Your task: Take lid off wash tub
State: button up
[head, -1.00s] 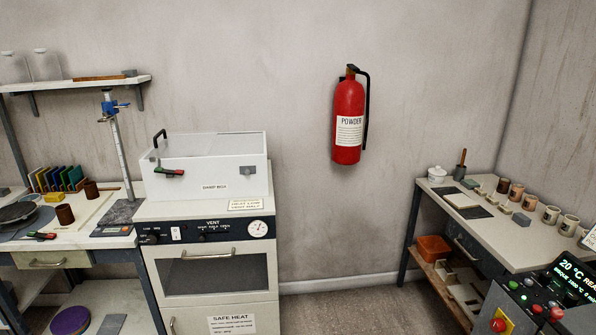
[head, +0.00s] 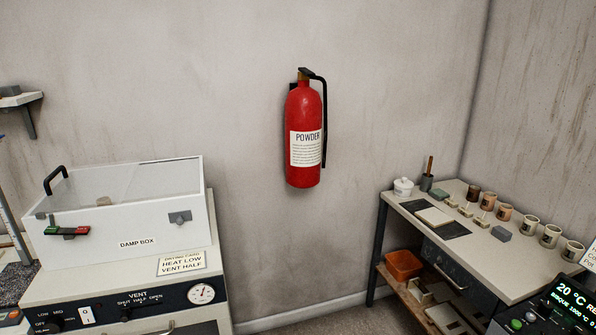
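No label in view names a wash tub. A small white lidded pot (head: 403,187) stands at the back left corner of the right-hand table, its lid on. An orange open tub (head: 404,263) sits on the shelf under that table. I cannot tell whether either is the wash tub. A white box marked DAMP BOX (head: 110,225) stands at the left with a clear top and a black handle. My gripper is not in view.
The right-hand table (head: 475,240) holds several cups, small blocks and a tool pot. A red fire extinguisher (head: 304,130) hangs on the wall. A dark control panel (head: 560,300) is at the lower right. Floor shows between the cabinet (head: 120,290) and the table.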

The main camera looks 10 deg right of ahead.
aim_at(404, 184)
jog(key=z, duration=0.45)
jog(key=i, duration=1.15)
jog(key=z, duration=0.4)
